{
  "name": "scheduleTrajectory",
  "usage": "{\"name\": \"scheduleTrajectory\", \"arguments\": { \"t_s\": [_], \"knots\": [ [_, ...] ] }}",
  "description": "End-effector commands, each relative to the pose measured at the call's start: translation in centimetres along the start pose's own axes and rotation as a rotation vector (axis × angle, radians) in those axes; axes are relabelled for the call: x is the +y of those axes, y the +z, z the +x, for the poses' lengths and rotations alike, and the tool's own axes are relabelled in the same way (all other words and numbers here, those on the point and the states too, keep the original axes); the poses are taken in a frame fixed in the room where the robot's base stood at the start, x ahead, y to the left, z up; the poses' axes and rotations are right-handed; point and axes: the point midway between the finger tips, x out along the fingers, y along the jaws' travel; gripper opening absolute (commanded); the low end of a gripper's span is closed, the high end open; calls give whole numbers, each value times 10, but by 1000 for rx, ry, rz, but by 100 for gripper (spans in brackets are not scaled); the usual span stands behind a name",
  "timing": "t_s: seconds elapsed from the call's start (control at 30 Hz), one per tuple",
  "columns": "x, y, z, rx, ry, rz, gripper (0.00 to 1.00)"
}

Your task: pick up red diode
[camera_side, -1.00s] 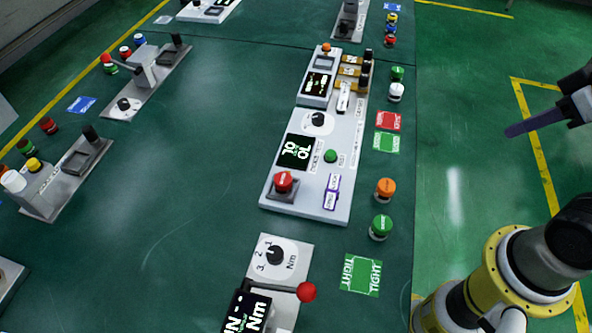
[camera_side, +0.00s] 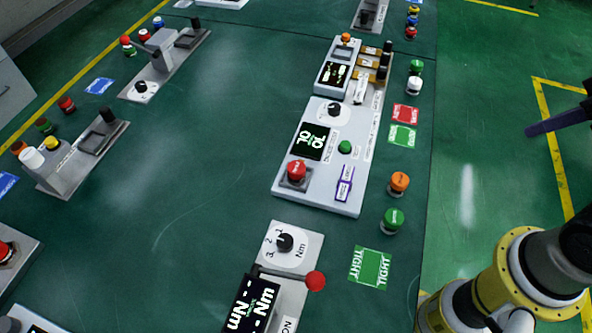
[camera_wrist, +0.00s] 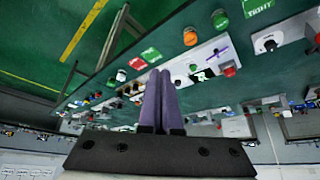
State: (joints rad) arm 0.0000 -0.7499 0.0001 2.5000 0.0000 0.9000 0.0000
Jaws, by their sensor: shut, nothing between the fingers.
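Several red-topped parts show, and I cannot tell which is the red diode. A small red cylinder (camera_side: 411,32) stands at the far right of the table, in line with blue and yellow ones. Another red cylinder (camera_side: 67,104) stands at the left, behind a green one. A red one (camera_side: 125,40) stands on the far left. My gripper (camera_side: 530,130) is at the right edge of the side view, above the floor beyond the table, far from all of these. In the wrist view its two purple fingers (camera_wrist: 157,74) are together, with nothing between them.
The central panel has a red push button (camera_side: 297,170). A red ball lever (camera_side: 315,281) rises near the front. Orange (camera_side: 399,182) and green (camera_side: 393,219) cylinders stand by the table's right edge. Red and green cards lie flat. The table's left middle is clear.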

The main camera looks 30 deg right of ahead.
Motion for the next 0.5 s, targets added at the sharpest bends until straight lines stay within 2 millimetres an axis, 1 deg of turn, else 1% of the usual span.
{"name": "scheduleTrajectory", "arguments": {
  "t_s": [0.17, 0.2, 0.37, 0.5],
  "knots": [
    [0, 0, 0, 0, 0, 0, 0],
    [0, 0, 0, 0, 0, 0, 4],
    [0, 0, 0, 0, 0, 0, 32],
    [0, 0, 0, 0, 0, 0, 58]
  ]
}}
